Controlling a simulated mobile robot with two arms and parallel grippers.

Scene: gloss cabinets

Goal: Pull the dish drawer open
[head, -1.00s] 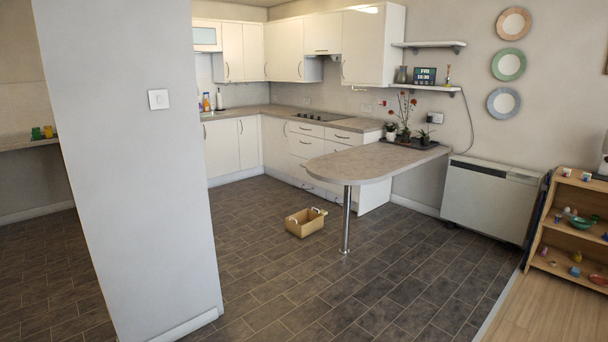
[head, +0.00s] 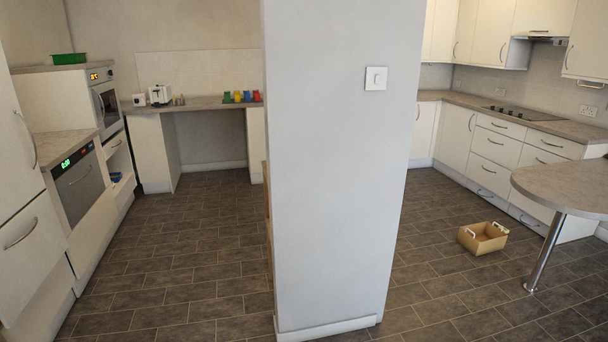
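No drawer is marked as the dish drawer, and I cannot tell which one it is. White drawers with bar handles (head: 495,150) stand under the hob counter at the right in the head view; all look shut. A second column of white drawers (head: 540,158) is beside them, partly hidden by the round-ended counter. At the left edge a low white front (head: 28,245) with a curved handle is shut. A built-in appliance with a green display (head: 78,182) is beside it, its front closed. Neither of my grippers is in view.
A white pillar (head: 335,180) stands close in front, splitting the view. A cardboard-coloured box (head: 482,238) sits on the floor at the right, near the metal leg (head: 545,252) of the counter (head: 570,186). Tiled floor (head: 180,260) is clear left of the pillar.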

